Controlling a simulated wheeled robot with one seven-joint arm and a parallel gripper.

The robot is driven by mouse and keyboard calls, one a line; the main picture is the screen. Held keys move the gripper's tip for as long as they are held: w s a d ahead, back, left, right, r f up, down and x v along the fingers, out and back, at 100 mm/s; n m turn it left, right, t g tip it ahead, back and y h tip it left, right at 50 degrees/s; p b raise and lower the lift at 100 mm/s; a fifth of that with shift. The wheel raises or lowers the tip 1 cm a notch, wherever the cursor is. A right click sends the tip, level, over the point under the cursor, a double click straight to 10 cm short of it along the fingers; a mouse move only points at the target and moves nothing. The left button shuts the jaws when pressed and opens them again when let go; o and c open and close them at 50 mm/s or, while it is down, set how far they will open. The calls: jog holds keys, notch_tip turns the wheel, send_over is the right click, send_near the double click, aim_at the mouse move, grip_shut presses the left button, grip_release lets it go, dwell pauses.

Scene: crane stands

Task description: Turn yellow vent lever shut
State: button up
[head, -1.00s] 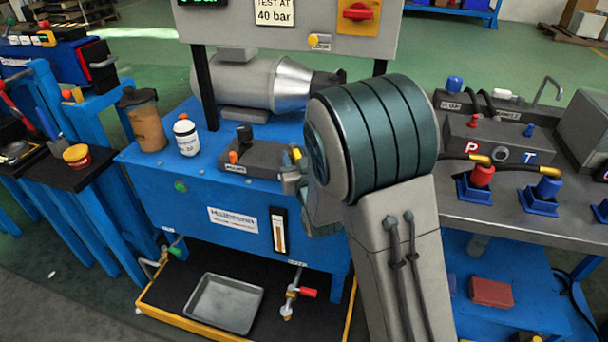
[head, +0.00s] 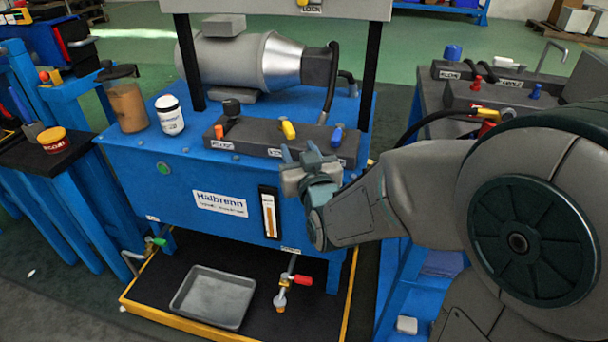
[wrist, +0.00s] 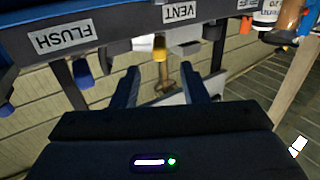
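The yellow vent lever (head: 289,130) stands on the dark valve block (head: 262,143) on top of the blue power unit, between an orange lever and a blue lever. My gripper (head: 300,151) is in front of the block, just below and right of the yellow lever, with its fingers apart. In the wrist view the yellow lever (wrist: 160,46) shows beyond and between the two open fingertips (wrist: 160,72), under the VENT label. No contact between the fingers and the lever is visible.
The blue lever (head: 337,136) is close right of my gripper, and the orange lever (head: 219,132) is at the block's left end. A white bottle (head: 169,115) and a brown jar (head: 127,106) stand left. A tray (head: 213,297) lies below. A bench with hoses is at right.

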jog(key=shift+b+v, duration=1.65)
